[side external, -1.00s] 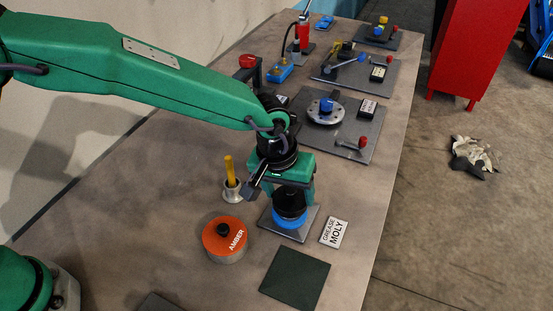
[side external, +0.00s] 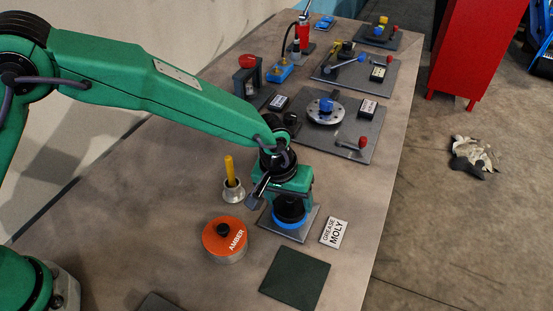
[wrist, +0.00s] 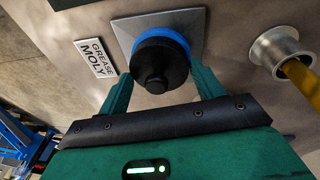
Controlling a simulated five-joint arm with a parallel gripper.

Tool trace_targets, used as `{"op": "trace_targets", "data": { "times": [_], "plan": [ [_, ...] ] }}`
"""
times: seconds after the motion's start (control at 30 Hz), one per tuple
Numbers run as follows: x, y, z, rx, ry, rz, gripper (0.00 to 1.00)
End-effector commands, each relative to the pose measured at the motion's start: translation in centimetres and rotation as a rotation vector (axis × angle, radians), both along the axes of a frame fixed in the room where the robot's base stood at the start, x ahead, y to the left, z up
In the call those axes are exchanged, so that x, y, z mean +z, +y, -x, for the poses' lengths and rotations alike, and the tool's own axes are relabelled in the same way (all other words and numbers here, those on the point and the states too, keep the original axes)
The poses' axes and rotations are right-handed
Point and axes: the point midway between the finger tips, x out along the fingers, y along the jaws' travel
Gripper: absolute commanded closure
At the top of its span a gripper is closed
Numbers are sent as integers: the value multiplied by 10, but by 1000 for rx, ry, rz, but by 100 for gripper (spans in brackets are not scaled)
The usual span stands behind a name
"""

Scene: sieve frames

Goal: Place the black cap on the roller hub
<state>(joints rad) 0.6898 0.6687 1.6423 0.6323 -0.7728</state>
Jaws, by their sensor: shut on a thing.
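The black cap (side external: 289,208) is between the fingers of my gripper (side external: 291,205), at the blue roller hub (side external: 290,223). The hub stands on a grey square plate (side external: 308,218). In the wrist view the black cap (wrist: 158,66) covers most of the blue hub (wrist: 172,37), and a blue rim shows around its far side. My gripper (wrist: 161,82) has a green finger on each side of the cap. I cannot tell whether the cap is fully seated on the hub.
An orange-topped AMBER tin (side external: 225,239) stands left of the plate, and a metal cup with a yellow handle (side external: 232,188) behind it. A GREASE MOLY label plate (side external: 334,232) lies to the right. A dark green mat (side external: 295,278) lies in front. Several fixture boards sit farther back.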

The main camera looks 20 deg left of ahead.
Motion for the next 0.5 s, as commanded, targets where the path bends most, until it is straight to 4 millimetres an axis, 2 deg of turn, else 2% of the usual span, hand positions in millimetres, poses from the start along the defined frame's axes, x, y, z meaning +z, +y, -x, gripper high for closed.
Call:
{"op": "trace_targets", "data": {
  "times": [0.3, 0.33, 0.43, 0.5],
  "plan": [
    [-3, 0, 0, 0, 0, 0, 56],
    [-3, 0, 0, 0, 0, 0, 32],
    [-3, 0, 0, 0, 0, 0, 12],
    [-3, 0, 0, 0, 0, 0, 12]
  ]
}}
